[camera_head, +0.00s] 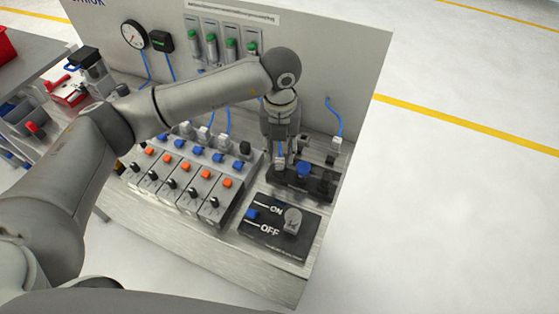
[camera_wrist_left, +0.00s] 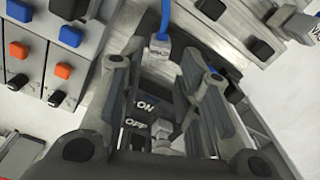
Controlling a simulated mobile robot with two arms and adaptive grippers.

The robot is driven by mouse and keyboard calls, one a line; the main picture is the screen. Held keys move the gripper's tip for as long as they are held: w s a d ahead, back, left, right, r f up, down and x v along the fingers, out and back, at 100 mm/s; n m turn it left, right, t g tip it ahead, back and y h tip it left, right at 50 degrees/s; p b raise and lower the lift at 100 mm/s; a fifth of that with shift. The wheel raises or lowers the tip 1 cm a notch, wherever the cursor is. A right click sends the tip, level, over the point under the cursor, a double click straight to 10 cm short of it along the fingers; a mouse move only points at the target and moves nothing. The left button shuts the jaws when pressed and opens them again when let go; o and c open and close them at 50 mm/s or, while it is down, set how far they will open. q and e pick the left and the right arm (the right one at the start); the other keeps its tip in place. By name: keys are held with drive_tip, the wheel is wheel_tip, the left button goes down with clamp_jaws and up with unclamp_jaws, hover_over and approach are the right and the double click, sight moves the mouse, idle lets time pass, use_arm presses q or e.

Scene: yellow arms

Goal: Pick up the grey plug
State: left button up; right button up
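My left gripper (camera_head: 281,158) points down over the black socket block at the right of the workbench. Its fingers are spread apart in the left wrist view (camera_wrist_left: 167,75), with a clear gap between them. A light grey plug (camera_wrist_left: 158,48) on a blue cable shows just beyond this gap, with small lettering that I cannot read. No finger visibly grips it. In the head view the gripper largely hides that spot. Another pale plug (camera_head: 336,143) on a blue cable stands farther right. It also shows at the upper right of the left wrist view (camera_wrist_left: 292,20). My right gripper is not in view.
Grey modules (camera_head: 190,180) with blue and orange buttons stand left. A grey back panel (camera_head: 330,60) rises behind. Open floor lies to the right.

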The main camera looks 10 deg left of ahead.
sight(279, 161)
use_arm(q)
drive_tip(key=shift+f, duration=0.4)
wheel_tip(279, 161, down, 4)
drive_tip(key=shift+a+f+p, duration=0.1)
drive_tip(key=shift+p, duration=1.1)
drive_tip(key=shift+f, duration=0.2)
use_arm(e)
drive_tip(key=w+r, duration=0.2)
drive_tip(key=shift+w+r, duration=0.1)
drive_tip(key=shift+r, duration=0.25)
use_arm(q)
drive_tip(key=c, duration=0.6)
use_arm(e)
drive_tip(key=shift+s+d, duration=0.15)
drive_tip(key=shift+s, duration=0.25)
